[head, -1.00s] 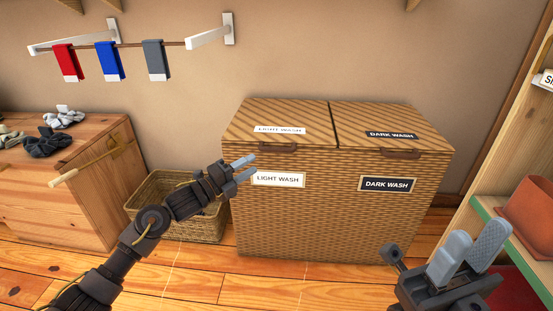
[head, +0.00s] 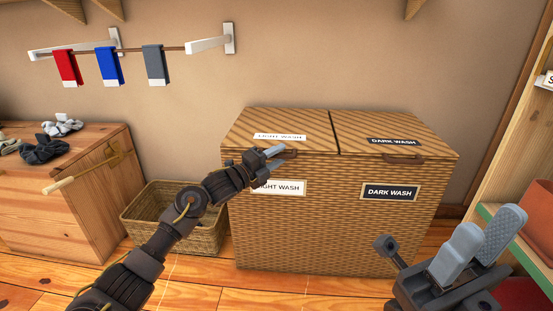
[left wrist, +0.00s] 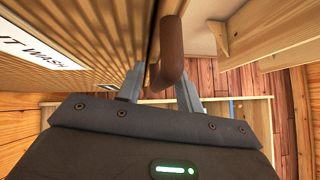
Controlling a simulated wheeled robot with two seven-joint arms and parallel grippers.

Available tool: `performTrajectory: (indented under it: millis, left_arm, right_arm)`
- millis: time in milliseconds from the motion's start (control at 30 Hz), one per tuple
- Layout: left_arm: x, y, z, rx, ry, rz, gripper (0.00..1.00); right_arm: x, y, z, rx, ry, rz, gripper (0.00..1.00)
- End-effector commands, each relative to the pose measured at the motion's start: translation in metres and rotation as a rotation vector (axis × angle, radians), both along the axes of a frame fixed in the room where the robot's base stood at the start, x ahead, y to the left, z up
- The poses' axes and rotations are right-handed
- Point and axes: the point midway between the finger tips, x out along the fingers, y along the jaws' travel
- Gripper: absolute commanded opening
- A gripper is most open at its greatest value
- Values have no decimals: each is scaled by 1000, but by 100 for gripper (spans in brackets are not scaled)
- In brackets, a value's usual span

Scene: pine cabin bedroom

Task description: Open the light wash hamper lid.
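The wicker hamper (head: 330,225) has two shut lids side by side. The light wash lid (head: 300,122) is on the left, with a white label on top and a brown handle (head: 289,154) at its front edge. My left gripper (head: 274,157) is at this handle, partly covering it and the front light wash label. In the left wrist view, the handle (left wrist: 172,52) shows between the two parted fingers; I cannot tell whether they touch it. My right gripper (head: 482,248) is open and empty, low at the right, in front of the hamper.
The dark wash lid (head: 385,128) adjoins on the right. A wicker basket (head: 165,205) stands left of the hamper, beside a wooden cabinet (head: 65,205) with socks on top. A shelf unit (head: 485,175) is at the right. A rail with hanging socks (head: 110,67) is on the wall.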

Motion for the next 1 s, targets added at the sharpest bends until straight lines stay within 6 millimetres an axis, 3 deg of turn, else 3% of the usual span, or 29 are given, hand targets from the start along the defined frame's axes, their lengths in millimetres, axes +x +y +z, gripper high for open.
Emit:
performTrajectory:
  millis: [133, 400, 767, 1000]
  left_arm:
    - [0, 0, 0, 0, 0, 0, 35]
    - [0, 0, 0, 0, 0, 0, 0]
    - [0, 0, 4, 0, 4, 0, 0]
    - [1, 1, 27, 1, 45, 1, 0]
  right_arm:
    - [0, 0, 0, 0, 0, 0, 36]
    - [0, 0, 0, 0, 0, 1, 36]
    - [0, 0, 4, 1, -1, -1, 36]
    - [8, -14, -2, 11, 86, -51, 36]
